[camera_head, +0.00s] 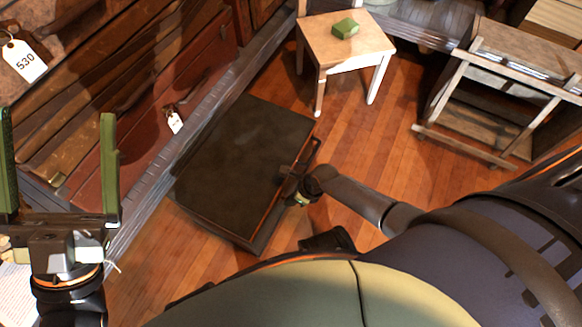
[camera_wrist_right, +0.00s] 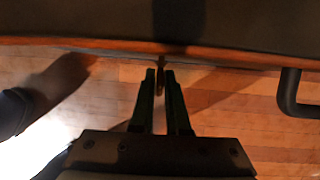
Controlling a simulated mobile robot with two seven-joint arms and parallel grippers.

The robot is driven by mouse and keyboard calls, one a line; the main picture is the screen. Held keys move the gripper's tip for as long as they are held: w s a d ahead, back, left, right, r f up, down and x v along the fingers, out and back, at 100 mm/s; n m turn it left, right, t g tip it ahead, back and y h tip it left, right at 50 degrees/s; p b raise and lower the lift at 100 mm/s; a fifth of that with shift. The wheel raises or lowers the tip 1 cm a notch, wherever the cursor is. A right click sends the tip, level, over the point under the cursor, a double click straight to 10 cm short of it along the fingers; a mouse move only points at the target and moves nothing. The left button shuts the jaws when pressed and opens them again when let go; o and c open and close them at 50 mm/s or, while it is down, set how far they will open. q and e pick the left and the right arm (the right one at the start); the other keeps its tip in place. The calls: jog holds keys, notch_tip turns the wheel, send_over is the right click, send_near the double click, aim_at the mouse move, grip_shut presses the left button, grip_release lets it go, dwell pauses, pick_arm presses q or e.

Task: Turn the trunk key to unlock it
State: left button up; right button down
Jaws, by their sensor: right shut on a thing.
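The dark trunk (camera_head: 240,150) lies on the wooden floor with its lid down; its edge also shows across the top of the right wrist view (camera_wrist_right: 100,40). My right gripper (camera_head: 293,188) is at the trunk's right side. In the right wrist view its fingers (camera_wrist_right: 161,75) are shut on a small thin key (camera_wrist_right: 161,64) at the trunk's front edge. The keyhole is hidden, so I cannot tell how far the key is turned. My left gripper (camera_head: 59,145) is open and empty at the far left of the head view, away from the trunk.
A dark handle (camera_wrist_right: 288,95) sticks out beside my right gripper. A wooden rack (camera_head: 500,85) is at the right. Floor between trunk and rack is clear.

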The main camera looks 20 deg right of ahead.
pick_arm(q)
jog(key=shift+f, duration=0.25)
pick_arm(e)
jog(key=shift+w+d+f+m+g+y, duration=0.1)
jog(key=shift+d+m+g+y, duration=0.1)
jog(key=shift+g+y, duration=0.55)
jog(key=shift+d+f+m+g+y, duration=0.15)
jog(key=shift+g+y, duration=0.3)
jog(key=shift+y, duration=0.5)
jog(key=shift+a+r, duration=0.1)
jog(key=c, duration=0.9)
grip_release()
jog(key=shift+w, duration=0.1)
pick_arm(q)
notch_tip(320, 180, up, 8)
jog(key=p, duration=0.6)
jog(key=shift+s+a+f+n+p, duration=0.15)
jog(key=shift+a+f+n+p, duration=0.15)
jog(key=shift+a, duration=0.1)
pick_arm(e)
jog(key=v, duration=1.2)
jog(key=shift+d+r, duration=0.2)
pick_arm(q)
jog(key=shift+r+t, duration=0.1)
jog(key=shift+t, duration=0.2)
